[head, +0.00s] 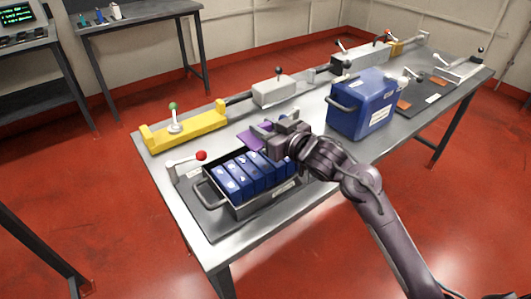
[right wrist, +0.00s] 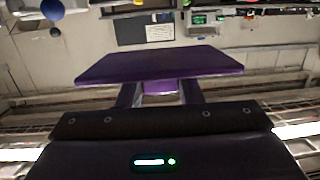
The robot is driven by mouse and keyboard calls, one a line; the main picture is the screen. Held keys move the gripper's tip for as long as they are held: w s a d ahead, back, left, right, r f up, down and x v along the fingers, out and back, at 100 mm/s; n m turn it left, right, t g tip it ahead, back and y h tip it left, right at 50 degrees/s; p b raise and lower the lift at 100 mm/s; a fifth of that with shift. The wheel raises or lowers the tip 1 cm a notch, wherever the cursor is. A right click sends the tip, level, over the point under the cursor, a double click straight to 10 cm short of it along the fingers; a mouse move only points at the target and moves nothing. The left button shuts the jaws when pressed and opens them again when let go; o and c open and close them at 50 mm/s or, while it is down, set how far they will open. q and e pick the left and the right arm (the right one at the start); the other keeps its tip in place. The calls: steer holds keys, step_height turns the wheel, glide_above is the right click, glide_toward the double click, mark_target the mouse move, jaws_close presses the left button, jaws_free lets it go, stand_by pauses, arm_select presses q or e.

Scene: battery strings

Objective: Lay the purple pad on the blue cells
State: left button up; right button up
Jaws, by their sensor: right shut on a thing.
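The purple pad (head: 252,138) is in the jaws of my right gripper (head: 271,141), at the back right of the cell tray. In the right wrist view the pad (right wrist: 160,66) spans the two fingers (right wrist: 160,90) as a flat plate. The blue cells (head: 240,176) stand in a row in a grey metal tray (head: 257,206) with a handle at its left end. The gripper hides the right end of the row. The pad appears to be above the tray's back edge, off the cells; its exact height is hard to tell. My left gripper is out of view.
A lever with a red knob (head: 201,156) stands just behind the tray's left end. A yellow fixture (head: 190,130) lies along the back edge. A large blue box (head: 362,107) stands to the right. Clear table shows in front of that box.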

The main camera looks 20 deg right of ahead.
steer(key=shift+f, duration=3.55)
steer(key=shift+f, duration=0.1)
steer(key=o, duration=1)
steer(key=shift+f, duration=0.1)
steer(key=shift+r, duration=0.25)
steer(key=shift+b+v, duration=0.35)
steer(key=shift+v, duration=5.65)
steer(key=shift+a, duration=0.1)
